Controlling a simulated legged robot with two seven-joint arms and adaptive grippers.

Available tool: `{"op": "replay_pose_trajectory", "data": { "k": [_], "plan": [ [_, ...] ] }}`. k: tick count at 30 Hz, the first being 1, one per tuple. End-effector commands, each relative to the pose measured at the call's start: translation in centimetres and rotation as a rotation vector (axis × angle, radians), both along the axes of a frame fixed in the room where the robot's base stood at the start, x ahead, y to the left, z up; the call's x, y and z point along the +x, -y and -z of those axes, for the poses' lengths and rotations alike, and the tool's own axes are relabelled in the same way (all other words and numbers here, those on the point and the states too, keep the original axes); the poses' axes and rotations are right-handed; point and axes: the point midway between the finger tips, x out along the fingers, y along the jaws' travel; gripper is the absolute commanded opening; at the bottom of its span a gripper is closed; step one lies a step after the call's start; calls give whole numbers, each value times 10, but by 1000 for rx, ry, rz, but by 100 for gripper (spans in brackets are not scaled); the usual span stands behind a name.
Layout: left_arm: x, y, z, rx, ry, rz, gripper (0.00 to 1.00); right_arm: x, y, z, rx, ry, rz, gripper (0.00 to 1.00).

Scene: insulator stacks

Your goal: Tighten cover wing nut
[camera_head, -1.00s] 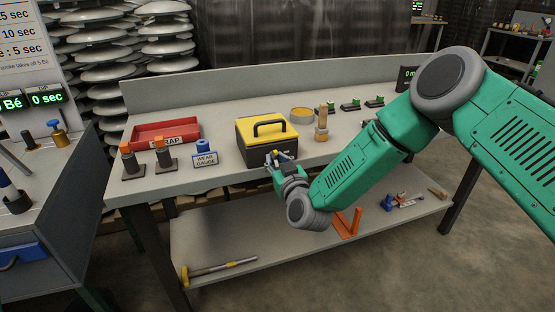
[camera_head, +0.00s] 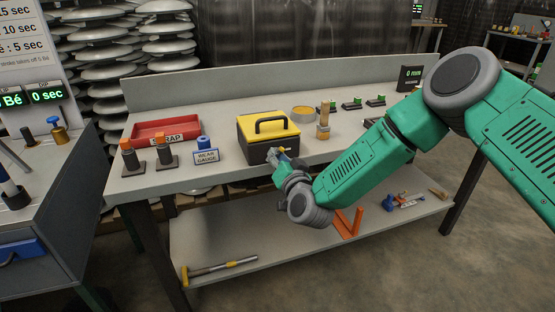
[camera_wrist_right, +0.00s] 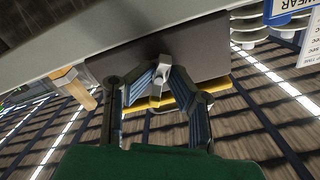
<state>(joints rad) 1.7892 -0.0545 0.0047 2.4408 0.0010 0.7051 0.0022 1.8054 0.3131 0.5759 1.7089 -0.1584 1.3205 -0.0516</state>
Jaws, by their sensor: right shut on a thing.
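The box (camera_head: 258,155) has a dark body, a yellow lid (camera_head: 252,124) and a black handle. In the right wrist view the box's dark face (camera_wrist_right: 205,48) and yellow lid edge (camera_wrist_right: 185,101) lie behind the fingers. My right gripper (camera_wrist_right: 160,78) is shut on a small pale wing nut (camera_wrist_right: 157,88), partly hidden by the fingers. My left gripper is not in view.
On the bench (camera_head: 222,180) stand a red scrap tray (camera_head: 152,131), a blue wear gauge (camera_head: 204,147) and a wooden-topped post (camera_head: 323,120). A round tin (camera_head: 303,112) sits behind the box. The lower shelf (camera_head: 290,240) holds a hammer and other tools.

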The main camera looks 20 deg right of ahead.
Motion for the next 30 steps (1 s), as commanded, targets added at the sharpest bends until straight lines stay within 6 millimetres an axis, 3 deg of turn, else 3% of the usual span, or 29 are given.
{"op": "replay_pose_trajectory", "data": {
  "k": [30],
  "plan": [
    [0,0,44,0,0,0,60,4,4,-3,898,-18,6,0]
  ]
}}
